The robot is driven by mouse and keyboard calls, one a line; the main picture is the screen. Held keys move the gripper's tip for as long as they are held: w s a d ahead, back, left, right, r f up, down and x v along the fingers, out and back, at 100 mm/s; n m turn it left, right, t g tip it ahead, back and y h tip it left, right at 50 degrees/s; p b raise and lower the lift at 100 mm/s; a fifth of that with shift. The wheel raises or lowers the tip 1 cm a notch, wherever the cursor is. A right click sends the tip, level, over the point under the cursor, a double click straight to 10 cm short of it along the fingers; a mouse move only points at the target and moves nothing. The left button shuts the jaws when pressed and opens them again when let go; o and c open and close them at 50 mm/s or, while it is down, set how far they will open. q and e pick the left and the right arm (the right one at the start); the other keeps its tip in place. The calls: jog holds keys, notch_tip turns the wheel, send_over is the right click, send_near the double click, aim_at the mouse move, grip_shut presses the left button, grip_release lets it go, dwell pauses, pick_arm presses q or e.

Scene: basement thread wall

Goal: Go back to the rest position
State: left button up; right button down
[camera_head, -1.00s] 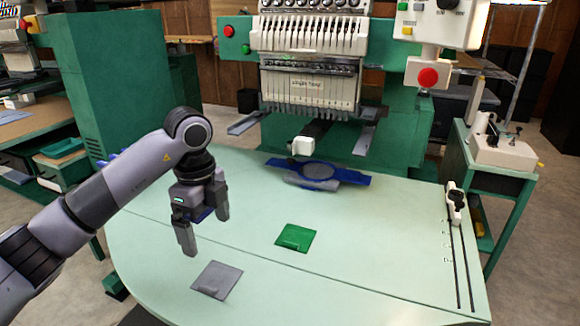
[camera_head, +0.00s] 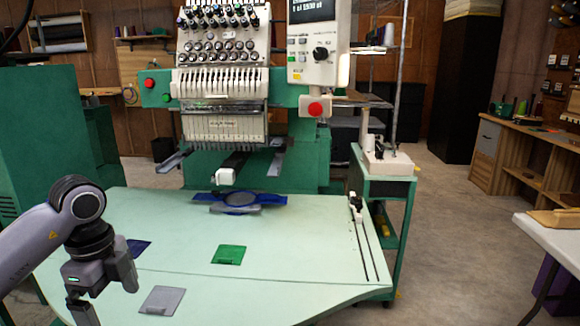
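My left gripper (camera_head: 104,292) hangs above the left front part of the pale green machine table (camera_head: 290,230). Its two fingers are spread apart with nothing visible between them. The lower finger's tip is close to the picture's bottom edge. A grey square patch (camera_head: 162,300) lies flat to the right of the gripper. A green square patch (camera_head: 229,254) lies further back on the table. A dark blue patch (camera_head: 138,247) lies behind the gripper, partly hidden by it. My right gripper is not in view.
A blue hoop (camera_head: 240,199) sits under the embroidery machine's heads (camera_head: 222,125). A control panel with a red button (camera_head: 315,109) is beside them. A green side cart (camera_head: 388,205) stands right of the table. A white table (camera_head: 553,235) and open floor lie further right.

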pick_arm(q)
jog(key=s+d+f+m+g+h+p, duration=0.1)
jog(key=s+d+f+m+h, duration=0.2)
jog(key=d, duration=0.5)
jog(key=s+d+f+m+g+h+p, duration=0.1)
jog(key=s+d+m+h, duration=0.15)
jog(key=d+h, duration=0.45)
jog(key=d+r+n+t+h+p, duration=0.3)
jog(key=d+r+t+h, duration=0.4)
jog(key=d+h, duration=0.25)
jog(key=a+f+n+t+y+p, duration=0.2)
jog(key=a+f+n+t+y, duration=0.95)
jog(key=n, duration=0.45)
jog(key=s+a+f+n+g+y+p, duration=0.1)
jog(key=s+f+g+y, duration=0.2)
jog(key=s+f, duration=0.2)
jog(key=s+a+f+n+g+y, duration=0.2)
jog(key=s+f+g, duration=0.1)
jog(key=s+f, duration=0.2)
jog(key=shift+s+a+f+y+p, duration=0.2)
jog(key=shift+s+a+y+p, duration=0.15)
jog(key=shift+s, duration=0.9)
